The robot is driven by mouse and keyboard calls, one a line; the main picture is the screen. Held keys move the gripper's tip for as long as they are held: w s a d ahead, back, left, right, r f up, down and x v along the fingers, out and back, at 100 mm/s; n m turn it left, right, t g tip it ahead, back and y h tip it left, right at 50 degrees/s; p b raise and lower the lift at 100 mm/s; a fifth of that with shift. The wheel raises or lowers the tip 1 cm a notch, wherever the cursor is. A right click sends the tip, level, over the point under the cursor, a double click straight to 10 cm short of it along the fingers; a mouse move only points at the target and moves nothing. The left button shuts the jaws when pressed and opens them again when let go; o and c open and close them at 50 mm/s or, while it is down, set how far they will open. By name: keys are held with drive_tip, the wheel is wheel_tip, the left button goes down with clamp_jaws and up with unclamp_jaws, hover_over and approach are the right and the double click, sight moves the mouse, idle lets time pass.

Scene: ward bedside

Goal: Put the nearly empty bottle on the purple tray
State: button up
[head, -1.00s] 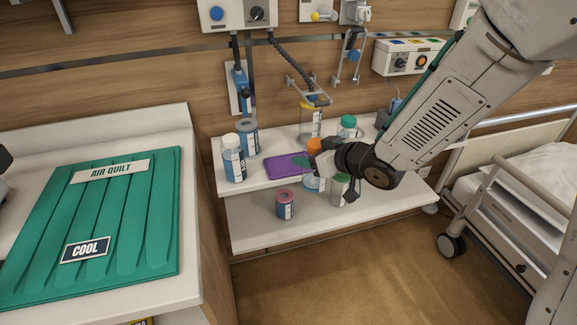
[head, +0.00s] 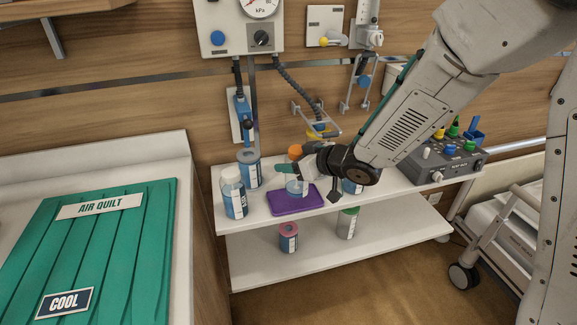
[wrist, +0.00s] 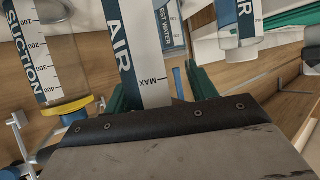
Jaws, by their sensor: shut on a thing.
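My gripper (head: 290,171) is shut on an orange-capped bottle (head: 297,188), upright over the purple tray (head: 308,203). I cannot tell whether its base touches the tray. The tray lies on the white upper shelf. In the wrist view a bottle labelled AIR (wrist: 153,75), with a MAX mark, stands between my green fingers. My wrist and fingers hide part of the held bottle in the head view, so its liquid level is unclear.
On the upper shelf (head: 390,190), a white-capped bottle (head: 234,196) and a grey-topped bottle (head: 248,172) stand left of the tray. Another bottle (head: 352,187) is partly behind my wrist. A control box (head: 440,166) sits right. The lower shelf holds a pink-topped bottle (head: 288,240) and a green-capped bottle (head: 347,223).

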drive_tip(key=shift+w+a, duration=0.25)
drive_tip(key=shift+w, duration=0.05)
drive_tip(key=f, duration=0.3)
drive_tip(key=shift+w+f, duration=0.3)
drive_tip(key=shift+a, duration=0.15)
drive_tip(key=shift+s+f, duration=0.1)
drive_tip(key=shift+f, duration=0.05)
drive_tip(key=o, duration=1)
drive_tip(key=shift+o, duration=0.2)
drive_tip(key=shift+d+r, duration=0.25)
drive_tip(key=v, duration=1.1)
drive_tip(key=shift+s+d, duration=0.25)
